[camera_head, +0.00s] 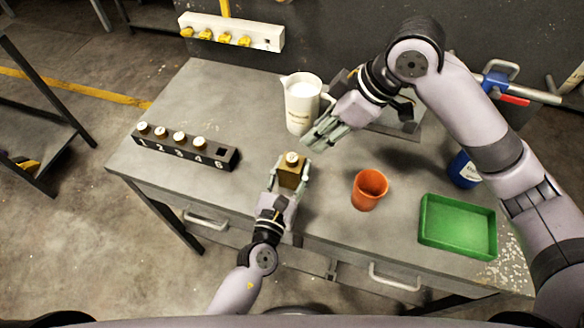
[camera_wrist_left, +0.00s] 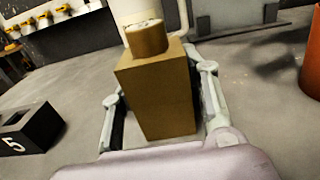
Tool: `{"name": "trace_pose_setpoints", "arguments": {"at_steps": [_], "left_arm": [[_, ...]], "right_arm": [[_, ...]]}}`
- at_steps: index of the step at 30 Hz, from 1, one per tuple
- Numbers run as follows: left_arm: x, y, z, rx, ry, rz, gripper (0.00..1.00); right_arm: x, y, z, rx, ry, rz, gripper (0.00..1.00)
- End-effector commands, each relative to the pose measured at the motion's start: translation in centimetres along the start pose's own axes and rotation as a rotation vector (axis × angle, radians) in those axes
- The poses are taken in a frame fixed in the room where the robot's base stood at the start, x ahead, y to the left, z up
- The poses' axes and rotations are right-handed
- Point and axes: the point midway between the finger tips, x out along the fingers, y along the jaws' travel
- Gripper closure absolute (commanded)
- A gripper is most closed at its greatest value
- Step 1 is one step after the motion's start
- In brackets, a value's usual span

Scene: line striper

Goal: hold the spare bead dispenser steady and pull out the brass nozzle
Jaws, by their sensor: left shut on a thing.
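The spare bead dispenser (camera_head: 289,177) is a small brown-gold block standing upright near the middle of the workbench. A round brass piece with a pale top, which looks like the nozzle (camera_head: 292,159), sits on top of it. In the left wrist view the block (camera_wrist_left: 155,95) fills the space between my left fingers, with the nozzle (camera_wrist_left: 147,37) seated on its top. My left gripper (camera_head: 288,186) is shut on the block's sides. My right gripper (camera_head: 324,144) is above and to the right of the nozzle, apart from it, with its fingers spread and nothing visible between them.
A white pitcher (camera_head: 301,104) stands close behind the dispenser. An orange cup (camera_head: 369,189), a green tray (camera_head: 458,201) and a blue container (camera_head: 464,170) are to the right. A black numbered rack (camera_head: 185,151) at left holds several pale-topped pieces; its right-end slot is empty.

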Motion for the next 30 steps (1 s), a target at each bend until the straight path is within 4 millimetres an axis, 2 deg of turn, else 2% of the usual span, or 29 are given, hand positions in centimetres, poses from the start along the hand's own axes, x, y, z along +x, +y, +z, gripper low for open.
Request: {"name": "trace_pose_setpoints", "arguments": {"at_steps": [8, 12, 19, 24, 30], "left_arm": [[0.0, 0.0, 0.0, 0.0, 0.0, 0.0, 1.0], [0.0, 0.0, 0.0, 0.0, 0.0, 0.0, 1.0], [0.0, 0.0, 0.0, 0.0, 0.001, 0.0, 1.0], [0.0, 0.0, 0.0, 0.0, 0.001, -0.001, 1.0], [0.0, 0.0, 0.0, 0.0, 0.001, 0.0, 1.0]], "right_arm": [[0.0, 0.0, 0.0, 0.0, 0.0, 0.0, 0.67], [0.0, 0.0, 0.0, 0.0, 0.0, 0.0, 0.67], [0.6, -0.2, -1.0, -0.008, -0.039, -0.022, 0.55], [2.0, -0.8, -3.1, -0.021, -0.171, -0.06, 0.55], [3.0, -0.7, -4.5, -0.02, -0.364, -0.046, 0.55]]}}
